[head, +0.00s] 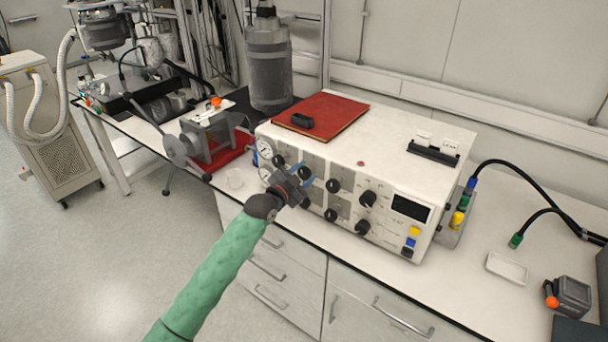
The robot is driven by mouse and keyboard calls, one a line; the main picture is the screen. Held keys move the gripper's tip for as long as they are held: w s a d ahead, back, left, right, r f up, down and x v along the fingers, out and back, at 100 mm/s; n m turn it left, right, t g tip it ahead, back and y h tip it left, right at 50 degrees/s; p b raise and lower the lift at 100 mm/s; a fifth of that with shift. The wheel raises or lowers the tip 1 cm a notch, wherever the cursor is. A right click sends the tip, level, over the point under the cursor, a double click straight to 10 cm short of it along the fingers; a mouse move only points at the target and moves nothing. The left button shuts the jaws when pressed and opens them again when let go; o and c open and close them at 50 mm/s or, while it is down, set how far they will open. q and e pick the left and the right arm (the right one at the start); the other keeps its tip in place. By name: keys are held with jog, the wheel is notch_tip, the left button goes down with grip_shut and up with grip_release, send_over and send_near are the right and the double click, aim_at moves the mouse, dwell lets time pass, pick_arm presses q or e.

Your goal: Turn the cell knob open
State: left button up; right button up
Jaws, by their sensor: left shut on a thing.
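The white control box (410,142) stands on the bench with several black knobs, gauges and a dark display on its front panel. My left gripper (303,187) is at the left part of this panel, shut on a knob there. The gripper hides most of the held knob, and its pointer and label cannot be read. Other black knobs show nearby, one at upper left (278,160), one to the right (333,186) and one below right (331,215). My right gripper is not in view.
A red folder (322,116) with a small black object lies on the box. A grey cylindrical vessel (268,70) stands behind. A metal device with a handwheel (177,150) is at left. Cables, a white dish (507,268) and a small grey device (573,295) are at right.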

pick_arm(q)
jog(key=n, duration=0.3)
jog(key=shift+n, duration=0.4)
jog(key=n, duration=0.3)
jog(key=shift+n, duration=0.3)
jog(key=n, duration=0.2)
jog(key=shift+n, duration=0.3)
jog(key=n, duration=0.2)
jog(key=shift+n+p, duration=0.3)
jog(key=shift+n, duration=1)
jog(key=shift+n+p, duration=0.4)
jog(key=shift+n, duration=0.4)
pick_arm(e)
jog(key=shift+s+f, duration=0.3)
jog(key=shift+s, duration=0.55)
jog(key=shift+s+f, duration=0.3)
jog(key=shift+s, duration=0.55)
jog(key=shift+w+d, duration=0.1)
